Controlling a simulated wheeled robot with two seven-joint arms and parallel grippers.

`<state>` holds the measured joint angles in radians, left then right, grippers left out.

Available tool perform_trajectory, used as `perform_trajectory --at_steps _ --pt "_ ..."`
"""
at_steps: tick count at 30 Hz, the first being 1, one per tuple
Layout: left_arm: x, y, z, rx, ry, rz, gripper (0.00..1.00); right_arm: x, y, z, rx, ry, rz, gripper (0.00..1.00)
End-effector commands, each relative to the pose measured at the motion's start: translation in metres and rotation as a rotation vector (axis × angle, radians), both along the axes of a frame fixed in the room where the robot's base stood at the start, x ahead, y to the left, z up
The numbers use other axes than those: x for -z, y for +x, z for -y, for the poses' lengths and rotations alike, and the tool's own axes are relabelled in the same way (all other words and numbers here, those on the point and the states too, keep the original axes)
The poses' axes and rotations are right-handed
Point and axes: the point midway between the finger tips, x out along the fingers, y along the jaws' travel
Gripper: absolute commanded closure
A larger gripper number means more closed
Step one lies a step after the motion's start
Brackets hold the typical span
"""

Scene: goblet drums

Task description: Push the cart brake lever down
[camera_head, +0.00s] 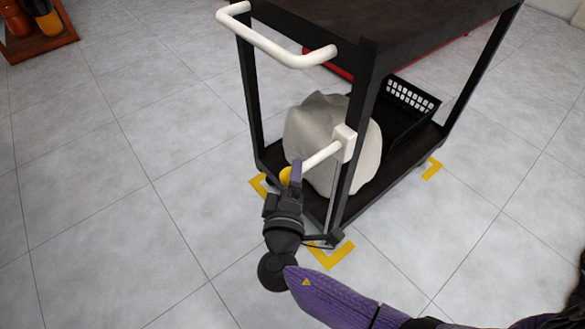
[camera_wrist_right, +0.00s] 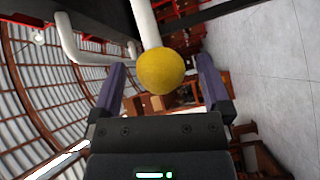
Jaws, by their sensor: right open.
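The black cart (camera_head: 355,60) stands right of centre in the head view. Its brake lever (camera_head: 322,156) is a white rod from a white block on the near post, slanting down-left to a yellow ball knob (camera_head: 285,176). My right gripper (camera_head: 291,182) is at the knob, with one purple finger in front of it. In the right wrist view the knob (camera_wrist_right: 167,71) shows between the two spread fingers, with visible gaps on both sides; the rod (camera_wrist_right: 146,25) runs upward from it. The right gripper is open. My left gripper is out of view.
The cart's white push handle (camera_head: 278,48) juts out above the lever. A pale sack (camera_head: 305,125) and a black basket (camera_head: 410,100) sit on the lower shelf. Yellow floor marks (camera_head: 335,254) lie at the cart's corners.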

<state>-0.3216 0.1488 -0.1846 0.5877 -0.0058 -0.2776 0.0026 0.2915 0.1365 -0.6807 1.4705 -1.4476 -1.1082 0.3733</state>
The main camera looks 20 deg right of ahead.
Motion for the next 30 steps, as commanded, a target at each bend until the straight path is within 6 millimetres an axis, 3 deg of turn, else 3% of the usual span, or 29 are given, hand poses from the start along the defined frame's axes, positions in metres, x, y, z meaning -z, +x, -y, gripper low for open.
perform_trajectory --at_steps 6,14,27,30 --pt "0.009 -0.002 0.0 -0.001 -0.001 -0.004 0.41 0.002 0.024 0.012 0.001 0.0 -0.002 0.01" --pt "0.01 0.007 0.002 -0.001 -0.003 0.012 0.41 0.001 0.026 0.013 0.0 0.0 -0.001 0.04" --pt "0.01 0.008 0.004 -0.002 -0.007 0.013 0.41 0.001 0.026 0.013 0.0 0.0 -0.002 0.97" --pt "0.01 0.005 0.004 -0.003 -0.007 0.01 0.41 0.001 0.026 0.013 0.0 0.0 -0.002 1.0"
